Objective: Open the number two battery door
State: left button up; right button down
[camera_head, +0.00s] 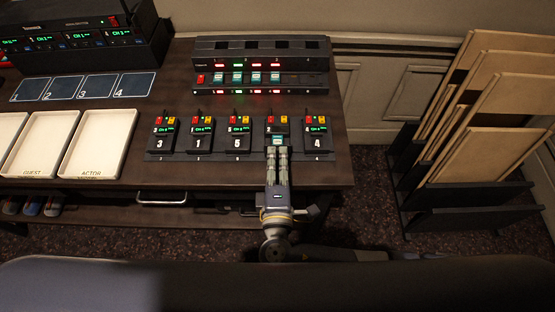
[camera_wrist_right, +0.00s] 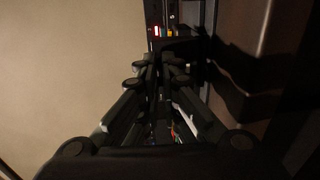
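The number two pack (camera_head: 277,124) stands in a row of similar black packs on the desk, with red and yellow parts on top. Its screen looks dark, unlike its neighbours' green screens. A small teal and white piece (camera_head: 277,140) shows at its lower front, where the other packs show a dark face. I cannot tell whether this piece is in the pack or between my fingertips. My right gripper (camera_head: 277,150) reaches in from below, fingertips at the pack's lower front, close together; they hide the door area. The wrist view is too dark to show the contact. My left gripper is out of view.
Packs three (camera_head: 160,139), one (camera_head: 197,139) and five (camera_head: 237,139) stand left of number two, pack four (camera_head: 316,139) right. A charger (camera_head: 262,82) with several teal batteries is behind. Pale trays (camera_head: 98,145) lie left. Boards in a rack (camera_head: 480,195) stand right.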

dwell(0.4)
jog(key=c, duration=1.8)
grip_release()
jog(key=s, duration=1.2)
